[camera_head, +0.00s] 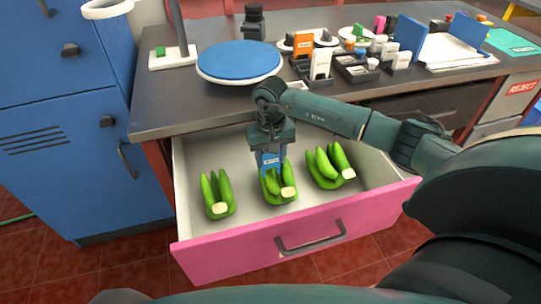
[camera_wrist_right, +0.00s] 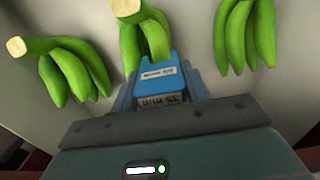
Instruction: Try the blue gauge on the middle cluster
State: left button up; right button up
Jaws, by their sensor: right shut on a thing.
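Three green banana clusters lie in the open drawer in the head view: left (camera_head: 217,194), middle (camera_head: 273,184) and right (camera_head: 325,168). My right gripper (camera_head: 270,152) points down over the middle cluster and is shut on the blue gauge (camera_head: 269,162). In the right wrist view, the gripper (camera_wrist_right: 160,97) holds the blue gauge (camera_wrist_right: 157,72), which has a white label. The gauge's far end is at the fingers of the middle cluster (camera_wrist_right: 152,40) and covers part of them. I cannot tell whether it touches them. My left gripper is not in view.
The pink-fronted drawer (camera_head: 300,249) has bare floor between clusters. On the counter above stand a blue round plate (camera_head: 239,60), a post on a white base (camera_head: 172,57), and black holders (camera_head: 355,68) with small items. A blue cabinet (camera_head: 65,120) stands at left.

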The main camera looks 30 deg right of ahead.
aim_at(271, 166)
jog(key=shift+f+b, duration=1.75)
jog(key=shift+f, duration=0.15)
dwell(0.8)
dwell(0.5)
jog(key=shift+r+p, duration=1.1)
jog(key=shift+r, duration=0.6)
jog(key=shift+r+p, duration=1.5)
jog(key=shift+r, duration=1.1)
